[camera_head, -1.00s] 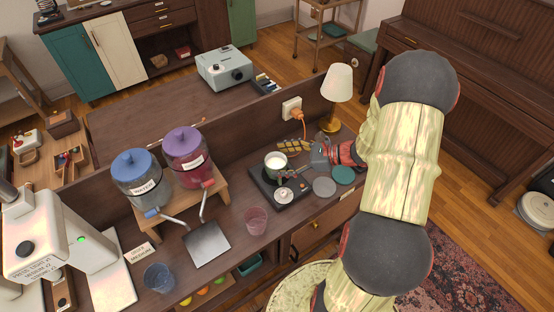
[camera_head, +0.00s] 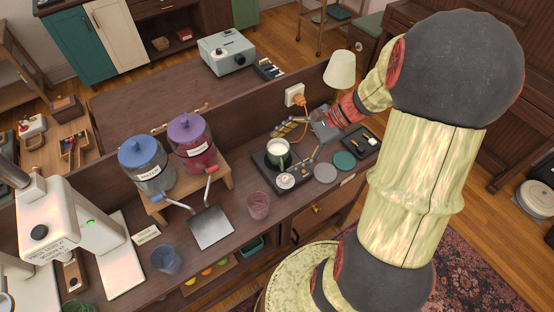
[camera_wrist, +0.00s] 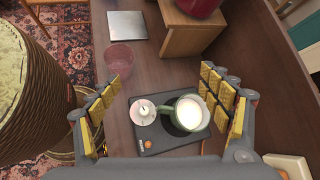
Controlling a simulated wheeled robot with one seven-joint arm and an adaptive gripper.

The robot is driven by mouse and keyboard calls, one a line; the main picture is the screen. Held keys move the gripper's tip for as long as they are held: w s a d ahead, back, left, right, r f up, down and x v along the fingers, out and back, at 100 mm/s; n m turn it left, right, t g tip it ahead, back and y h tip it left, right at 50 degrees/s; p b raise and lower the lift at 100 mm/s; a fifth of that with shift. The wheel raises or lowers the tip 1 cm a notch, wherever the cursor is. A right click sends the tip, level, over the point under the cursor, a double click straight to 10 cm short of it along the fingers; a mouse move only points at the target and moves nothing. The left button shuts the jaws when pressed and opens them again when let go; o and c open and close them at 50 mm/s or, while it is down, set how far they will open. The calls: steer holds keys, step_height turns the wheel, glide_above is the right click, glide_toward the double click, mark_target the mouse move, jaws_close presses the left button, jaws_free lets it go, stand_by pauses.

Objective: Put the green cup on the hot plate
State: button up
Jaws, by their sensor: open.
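The green cup (camera_head: 278,153), filled with something white, stands upright on the dark hot plate (camera_head: 264,173). In the wrist view the cup (camera_wrist: 186,112) shows from above over the black hot plate (camera_wrist: 168,142), its handle towards the left. A small pale saucer (camera_wrist: 142,111) with a white piece on it sits beside the cup on the plate. My gripper (camera_head: 290,149) is open, its fingers spread on either side of the cup and apart from it. In the wrist view the gripper (camera_wrist: 162,84) holds nothing.
A grey coaster (camera_head: 325,173), a teal coaster (camera_head: 344,160) and a dark tray (camera_head: 362,143) lie to the right. A lamp (camera_head: 340,70) stands behind my gripper. A pink glass (camera_head: 258,205) and a dispenser stand (camera_head: 224,178) are to the left.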

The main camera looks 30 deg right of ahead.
steer(key=s+a+r+n+t+h, duration=0.1)
steer(key=s+a+r+n+h, duration=0.7)
steer(key=n, duration=1)
steer(key=s+a+r, duration=0.3)
steer(key=r, duration=0.3)
steer(key=shift+r+n+t+h, duration=0.2)
steer(key=shift+n+t+h, duration=0.1)
steer(key=shift+n+h, duration=0.1)
